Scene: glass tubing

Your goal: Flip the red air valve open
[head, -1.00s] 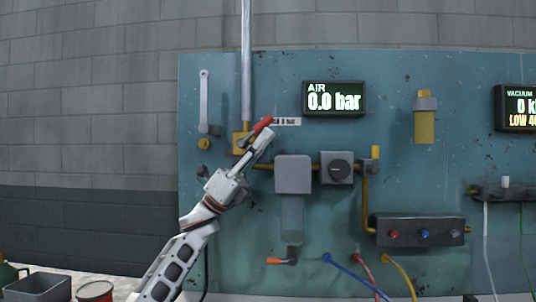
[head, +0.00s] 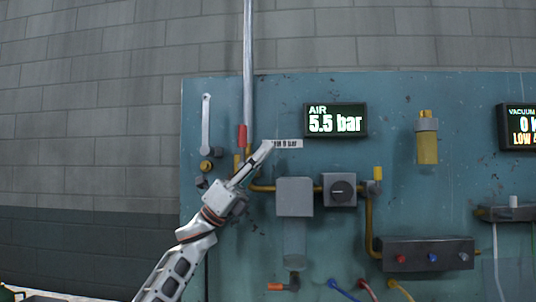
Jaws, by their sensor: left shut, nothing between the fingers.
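The red air valve handle (head: 242,135) stands upright, in line with the vertical grey pipe on the left part of the teal panel. My left gripper (head: 268,146) is shut and empty, its fingertips just right of the handle and in front of the panel. It partly hides the yellow valve body below the handle. The AIR display (head: 335,120) reads 5.5 bar. My right gripper is not in the head view.
A grey wrench-like lever (head: 206,124) hangs left of the valve. A grey filter unit (head: 295,197), a knob box (head: 339,189) and a grey manifold (head: 428,253) with coloured ports sit to the right. A yellow cylinder (head: 427,140) is mounted higher up.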

